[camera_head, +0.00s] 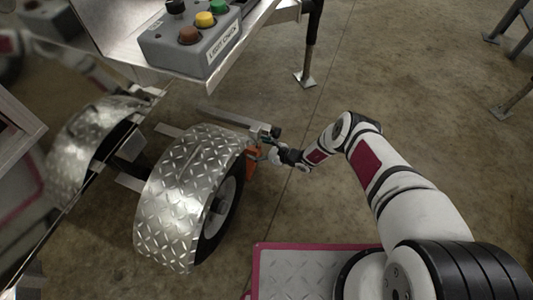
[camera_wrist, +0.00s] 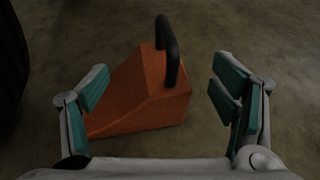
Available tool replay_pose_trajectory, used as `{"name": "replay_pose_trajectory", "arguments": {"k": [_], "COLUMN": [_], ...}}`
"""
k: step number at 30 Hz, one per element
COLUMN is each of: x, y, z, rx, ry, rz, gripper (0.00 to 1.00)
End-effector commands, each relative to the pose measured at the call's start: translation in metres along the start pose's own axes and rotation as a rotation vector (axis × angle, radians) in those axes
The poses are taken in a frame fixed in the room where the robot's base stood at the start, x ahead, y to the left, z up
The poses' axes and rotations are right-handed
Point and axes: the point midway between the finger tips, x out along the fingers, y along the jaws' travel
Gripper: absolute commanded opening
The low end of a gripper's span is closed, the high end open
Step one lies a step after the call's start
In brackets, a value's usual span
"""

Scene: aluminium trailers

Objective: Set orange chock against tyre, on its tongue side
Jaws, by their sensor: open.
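The orange chock (camera_head: 251,165) is beside the upper end of the tyre (camera_head: 230,212) in the head view, partly hidden by my gripper and the fender. In the wrist view, the chock (camera_wrist: 138,98) is a wedge with a black handle (camera_wrist: 168,48) on its tall right side; its slope falls to the left. A dark rounded shape, likely the tyre (camera_wrist: 10,65), shows at the left edge, with bare floor between it and the chock.
A diamond-plate fender (camera_head: 185,195) covers the tyre top. A trailer bed with a grey button box (camera_head: 195,45) overhangs above it. A metal leg (camera_head: 308,60) stands behind. A pink-edged plate (camera_head: 300,270) lies in front. The floor right of the chock is clear.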

Motion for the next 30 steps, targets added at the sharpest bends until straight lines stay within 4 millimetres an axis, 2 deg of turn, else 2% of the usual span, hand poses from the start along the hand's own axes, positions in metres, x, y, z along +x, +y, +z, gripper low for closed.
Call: {"name": "replay_pose_trajectory", "arguments": {"k": [6, 16, 26, 27, 30], "x": [0.016, 0.017, 0.017, 0.017, 0.017], "y": [0.0, 0.0, 0.001, 0.001, 0.001], "z": [0.0, 0.001, 0.0, 0.0, 0.0], "rx": [0.0, 0.0, 0.0, 0.0, 0.0], "ry": [-0.001, -0.001, 0.0, 0.0, 0.001], "rz": [0.0, 0.0, 0.001, 0.001, 0.001], "gripper": [0.8, 0.8, 0.05, 0.0, 0.0]}}
